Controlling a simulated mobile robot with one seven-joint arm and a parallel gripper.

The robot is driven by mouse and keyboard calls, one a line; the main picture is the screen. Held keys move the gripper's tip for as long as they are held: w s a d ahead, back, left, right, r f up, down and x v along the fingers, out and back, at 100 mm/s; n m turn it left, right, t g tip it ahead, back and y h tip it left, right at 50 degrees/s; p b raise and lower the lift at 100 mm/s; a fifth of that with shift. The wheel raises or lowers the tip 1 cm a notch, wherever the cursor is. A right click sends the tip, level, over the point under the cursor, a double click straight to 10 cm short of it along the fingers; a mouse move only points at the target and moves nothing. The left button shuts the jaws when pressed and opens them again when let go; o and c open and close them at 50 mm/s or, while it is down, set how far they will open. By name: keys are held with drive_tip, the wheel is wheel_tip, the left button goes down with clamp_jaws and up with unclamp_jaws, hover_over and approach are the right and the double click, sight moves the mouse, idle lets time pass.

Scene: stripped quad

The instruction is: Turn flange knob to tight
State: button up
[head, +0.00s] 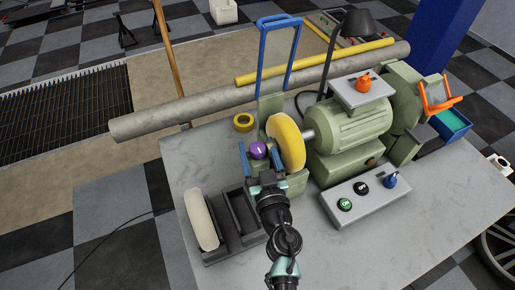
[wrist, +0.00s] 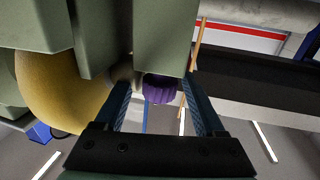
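A purple knob (head: 258,150) with a pale mark on its face sits at the left side of the yellow grinding wheel (head: 287,144). It looks to be the flange knob. It also shows in the wrist view (wrist: 160,88), partly covered from above by a green block. My gripper (head: 260,158) is right at the knob, with one blue finger on each side. In the wrist view my gripper (wrist: 157,86) is open, the knob lying between the fingertips with small gaps beside it. I cannot tell whether either finger touches it. No tight marking is readable.
The green bench grinder (head: 348,127) carries an orange knob (head: 363,82) on top. A control box (head: 366,199) with buttons and a blue knob stands front right. A dark tray (head: 237,222) and a pale cylinder (head: 201,220) lie front left. A blue-framed guard (head: 278,55) rises behind the wheel.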

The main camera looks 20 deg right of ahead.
clamp_jaws()
drive_tip(key=shift+m+h+b, duration=0.5)
drive_tip(key=shift+h+b, duration=0.05)
drive_tip(key=shift+h, duration=0.25)
drive_tip(key=shift+h+b, duration=0.3)
drive_tip(key=m+g+h+b, duration=0.1)
drive_tip(key=b, duration=0.2)
drive_tip(key=m+h+b, duration=0.1)
drive_tip(key=h+b, duration=0.1)
drive_tip(key=shift+w+f+m+g+h+b, duration=0.1)
drive_tip(key=shift+f+m+g+h+b, duration=0.05)
drive_tip(key=shift+m+g+h+b, duration=0.2)
drive_tip(key=m+g+h+b, duration=0.1)
drive_tip(key=b, duration=0.2)
drive_tip(key=shift+m+h+b, duration=0.25)
drive_tip(key=shift+h+b, duration=0.1)
drive_tip(key=shift+r+g+h+b, duration=0.25)
drive_tip(key=shift+h+b, duration=0.05)
drive_tip(key=shift+b, duration=0.35)
drive_tip(key=shift+r+m+g+h+b, duration=0.15)
drive_tip(key=shift+m+g+h+b, duration=0.15)
drive_tip(key=shift+m+g+b, duration=0.15)
